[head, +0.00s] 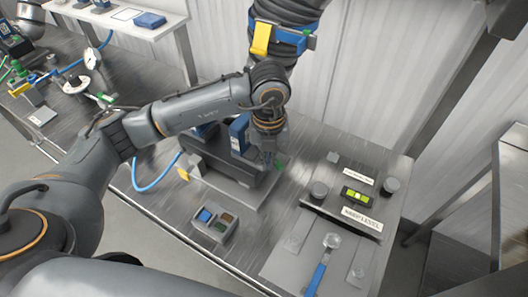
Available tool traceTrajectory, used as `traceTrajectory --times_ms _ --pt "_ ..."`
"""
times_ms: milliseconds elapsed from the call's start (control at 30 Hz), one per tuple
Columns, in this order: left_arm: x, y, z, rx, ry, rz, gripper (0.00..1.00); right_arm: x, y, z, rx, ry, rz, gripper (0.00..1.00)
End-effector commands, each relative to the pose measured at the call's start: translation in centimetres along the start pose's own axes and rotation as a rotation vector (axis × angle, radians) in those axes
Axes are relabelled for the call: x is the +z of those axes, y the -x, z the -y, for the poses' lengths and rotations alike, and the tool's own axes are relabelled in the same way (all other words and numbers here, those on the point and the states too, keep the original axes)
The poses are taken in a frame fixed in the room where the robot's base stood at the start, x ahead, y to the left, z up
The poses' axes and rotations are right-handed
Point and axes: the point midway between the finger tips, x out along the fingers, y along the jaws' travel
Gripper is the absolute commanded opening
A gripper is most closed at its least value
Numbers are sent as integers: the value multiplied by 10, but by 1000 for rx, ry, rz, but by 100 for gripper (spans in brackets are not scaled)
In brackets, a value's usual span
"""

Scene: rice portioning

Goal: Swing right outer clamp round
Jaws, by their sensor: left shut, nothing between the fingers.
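A dark grey fixture (212,160) stands on the metal bench, with blue parts (238,133) upright on it. A small green piece (280,165) shows at its right end and a yellow piece (184,174) at its left end. I cannot tell for sure which piece is the right outer clamp. My left gripper (266,157) points down at the fixture's right end, close beside the green piece. Its fingers are shut and empty; whether they touch the fixture is unclear. My left arm hides part of the fixture's back. My right gripper is out of view.
A thick black hose (285,12) with a blue collar hangs just behind my gripper. A button box (214,224) stands in front of the fixture. Open bench lies between.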

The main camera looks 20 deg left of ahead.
Motion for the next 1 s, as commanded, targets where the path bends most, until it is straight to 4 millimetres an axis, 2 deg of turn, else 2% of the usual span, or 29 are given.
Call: traceTrajectory --times_ms 267,567,700,867,1000 --pt "-1 -2 1 2 -2 -5 0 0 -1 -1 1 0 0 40" --pt "4 -3 20 2 -3 -6 0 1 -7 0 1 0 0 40" --pt "4 -2 21 2 -3 -7 0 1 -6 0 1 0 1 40" --pt "4 10 20 2 -2 -5 0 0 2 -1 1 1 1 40" --pt "2 28 18 2 -2 -3 0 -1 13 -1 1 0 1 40"
